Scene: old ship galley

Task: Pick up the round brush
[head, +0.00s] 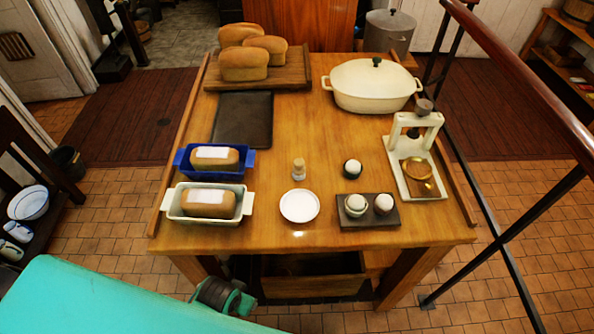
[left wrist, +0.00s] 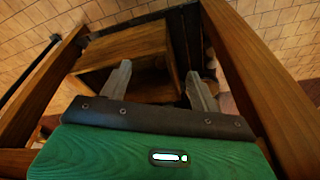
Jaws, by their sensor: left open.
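I cannot clearly make out which object is the round brush. A small upright pale and brown piece (head: 299,169) stands mid-table. A round white and black piece (head: 352,168) stands to its right. Two more round pieces, one greenish-white (head: 355,205) and one pale (head: 383,203), sit on a dark tray (head: 370,222). My left gripper (left wrist: 160,88) is open, its two grey fingers apart with nothing between them. In the head view it is low at the table's front edge, its fingers hidden. My right gripper is not in view.
The wooden table (head: 320,240) also holds loaves, two loaf tins, a white saucer (head: 299,206), a cream pot (head: 371,86) and a cream press (head: 414,170). A wooden crate (head: 312,282) sits beneath, between the legs. A black railing (head: 520,225) passes at the right.

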